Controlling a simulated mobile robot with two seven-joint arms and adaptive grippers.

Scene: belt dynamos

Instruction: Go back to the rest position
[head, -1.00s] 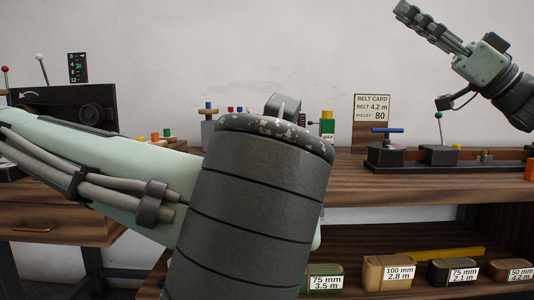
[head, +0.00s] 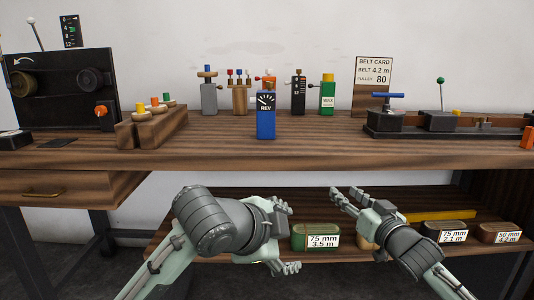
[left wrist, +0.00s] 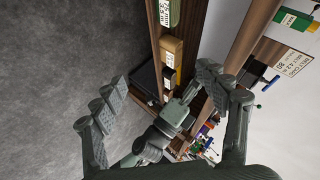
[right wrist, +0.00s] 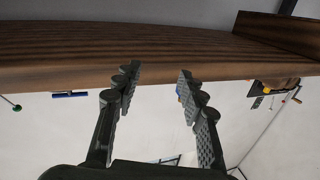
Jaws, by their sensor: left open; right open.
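My left gripper (head: 286,236) is open and empty, in front of the lower shelf and below the tabletop edge. Its spread fingers also show in the left wrist view (left wrist: 165,105), with nothing between them. My right gripper (head: 350,202) is open and empty to its right, also below the tabletop and pointing up and left. The right wrist view shows its open fingers (right wrist: 158,90) near the wooden table edge, touching nothing.
The workbench (head: 250,155) carries a blue REV block (head: 266,116), several coloured dynamos behind, a black panel (head: 62,90) and a belt card (head: 374,75). On the right stands a long rig (head: 440,122). The lower shelf holds labelled boxes, such as a green one (head: 315,237).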

